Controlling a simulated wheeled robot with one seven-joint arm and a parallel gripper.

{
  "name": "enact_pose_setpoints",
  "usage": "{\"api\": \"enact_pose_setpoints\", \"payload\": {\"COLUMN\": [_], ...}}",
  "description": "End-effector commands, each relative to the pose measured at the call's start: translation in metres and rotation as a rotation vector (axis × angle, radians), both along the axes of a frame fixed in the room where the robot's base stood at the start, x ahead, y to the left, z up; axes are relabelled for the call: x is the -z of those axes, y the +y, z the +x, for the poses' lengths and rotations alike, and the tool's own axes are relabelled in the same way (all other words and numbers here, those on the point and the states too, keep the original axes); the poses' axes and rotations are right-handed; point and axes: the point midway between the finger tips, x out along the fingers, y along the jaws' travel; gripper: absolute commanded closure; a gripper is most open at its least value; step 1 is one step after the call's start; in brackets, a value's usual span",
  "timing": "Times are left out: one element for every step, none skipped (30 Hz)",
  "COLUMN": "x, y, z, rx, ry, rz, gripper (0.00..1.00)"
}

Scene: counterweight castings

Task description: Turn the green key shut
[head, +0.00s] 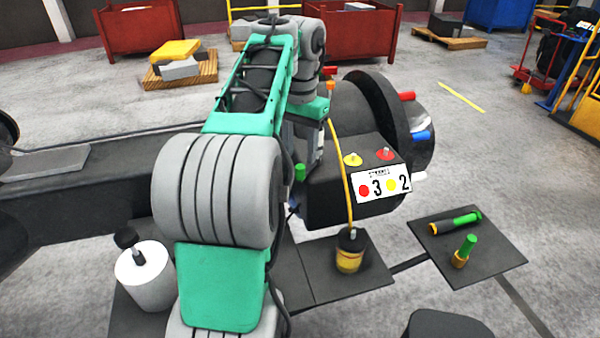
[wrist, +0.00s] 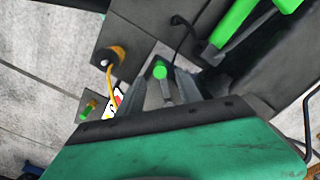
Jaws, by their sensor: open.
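The green key (wrist: 160,71) shows in the wrist view as a small bright green round knob, between the fingertips of my gripper (wrist: 162,84). The fingers stand apart on either side of it, and I cannot tell whether either touches it. In the head view the green key (head: 300,172) is a small green spot at the left side of the dark block (head: 335,190), just below my wrist. A yellow key (head: 353,159) and a red key (head: 385,154) stand on the block's top. How far the green key is turned is unclear.
A white label (head: 382,185) with 3 and 2 is on the block's front. A yellow hose runs to a yellow-and-black pot (head: 349,252). A dark plate (head: 490,262) at right holds two green-handled tools. A white cylinder (head: 145,277) stands at left.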

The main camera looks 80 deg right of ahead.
Motion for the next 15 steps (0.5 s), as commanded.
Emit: {"api": "enact_pose_setpoints", "payload": {"x": [0.02, 0.026, 0.034, 0.039, 0.044, 0.049, 0.051, 0.053, 0.055, 0.055, 0.055, 0.054, 0.054, 0.053, 0.053], "y": [0.0, 0.0, 0.0, 0.0, 0.0, 0.0, 0.0, 0.0, 0.0, 0.0, 0.0, 0.0, 0.0, 0.0, 0.0], "z": [0.0, 0.0, 0.0, 0.0, 0.0, 0.001, 0.001, 0.001, 0.001, 0.001, 0.001, 0.001, 0.001, 0.001, 0.001], "rx": [0.0, 0.0, 0.0, -0.001, -0.002, -0.002, -0.001, -0.001, -0.001, -0.001, -0.001, -0.002, -0.002, -0.002, -0.002], "ry": [0.0, 0.0, 0.0, 0.0, 0.0, 0.0, 0.0, 0.0, 0.0, 0.0, 0.0, 0.0, 0.0, 0.0, 0.0], "rz": [0.0, 0.0, 0.0, -0.001, -0.001, -0.002, -0.002, -0.003, -0.002, -0.002, -0.002, -0.002, -0.002, -0.002, -0.002], "gripper": [0.57, 0.57, 0.57, 0.57, 0.57, 0.57, 0.57, 0.57, 0.57, 0.57, 0.57, 0.57, 0.57, 0.57, 0.57]}}
